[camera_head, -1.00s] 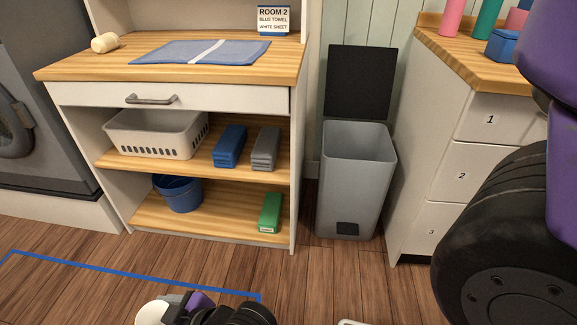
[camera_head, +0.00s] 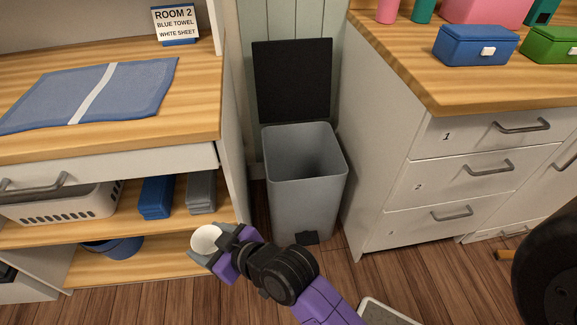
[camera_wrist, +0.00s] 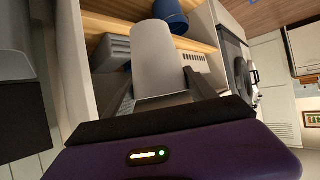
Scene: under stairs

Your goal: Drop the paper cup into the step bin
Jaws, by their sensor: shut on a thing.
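The white paper cup (camera_head: 206,239) is held in my gripper (camera_head: 220,249), in front of the lower shelves. In the wrist view the cup (camera_wrist: 152,58) sits between the fingers of my gripper (camera_wrist: 160,98). The grey step bin (camera_head: 303,195) stands on the floor between the shelf unit and the drawer cabinet. Its black lid (camera_head: 292,80) is up and its mouth is open. My gripper is to the left of the bin's body, lower in the picture than its mouth. The black pedal (camera_head: 305,238) is at the bin's foot.
The shelf unit's side panel (camera_head: 232,110) rises just left of the bin. The drawer cabinet (camera_head: 440,180) stands close on the right. A white basket (camera_head: 70,207) and blue and grey folded cloths are on the shelf. Wooden floor (camera_head: 400,270) is clear in front of the cabinet.

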